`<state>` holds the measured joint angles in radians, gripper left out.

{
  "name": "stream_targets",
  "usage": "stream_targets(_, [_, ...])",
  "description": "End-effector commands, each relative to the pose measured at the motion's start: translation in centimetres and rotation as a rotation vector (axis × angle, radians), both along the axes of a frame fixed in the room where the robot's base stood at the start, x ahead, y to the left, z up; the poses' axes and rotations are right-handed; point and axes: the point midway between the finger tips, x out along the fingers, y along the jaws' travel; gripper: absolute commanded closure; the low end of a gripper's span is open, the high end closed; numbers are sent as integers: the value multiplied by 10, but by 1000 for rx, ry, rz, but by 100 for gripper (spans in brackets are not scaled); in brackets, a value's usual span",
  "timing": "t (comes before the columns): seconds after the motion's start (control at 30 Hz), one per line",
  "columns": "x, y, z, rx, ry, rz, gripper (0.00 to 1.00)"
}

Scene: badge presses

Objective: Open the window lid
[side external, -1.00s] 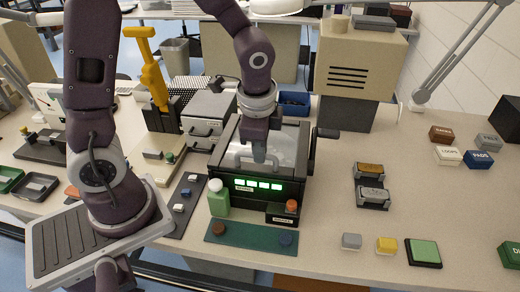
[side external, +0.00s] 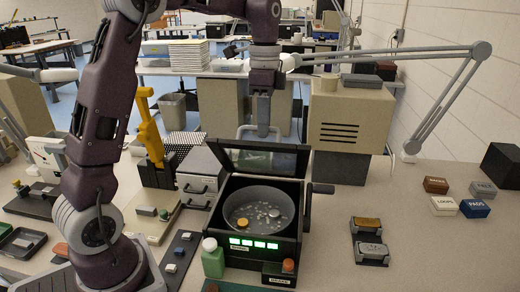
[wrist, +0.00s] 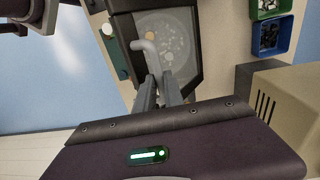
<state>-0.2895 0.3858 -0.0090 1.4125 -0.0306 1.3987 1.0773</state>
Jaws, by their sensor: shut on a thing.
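The dark machine (side external: 300,228) in the side view has its window lid (side external: 262,158) swung up at its back edge, tilted and standing well open. Below the lid, a round grey bowl (side external: 235,205) lies uncovered, with small pale pieces and a yellowish disc in it. My gripper (side external: 263,132) is above the lid's raised edge, shut on the lid's grey handle (side external: 243,130). In the wrist view, the fingers (wrist: 160,92) close around the bent grey handle (wrist: 148,48), with the bowl and its pieces visible beyond.
A green bottle (side external: 212,258) and a small box with an orange knob (side external: 281,272) stand at the machine's front. A crank (side external: 322,188) sticks out at its right. A beige box machine (side external: 348,122) stands behind right. Drawers (side external: 198,185) stand close left. The table on the right has free room.

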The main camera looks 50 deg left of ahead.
Motion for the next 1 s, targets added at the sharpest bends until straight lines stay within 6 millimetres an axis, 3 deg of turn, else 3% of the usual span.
stream_targets(0.2, [30, 33, 11, 8, 3, 10, 100])
stream_targets(0.5, [60, 63, 18, 7, 5, 7, 100])
stream_targets(1.0, [76, 77, 20, 4, 5, 5, 100])
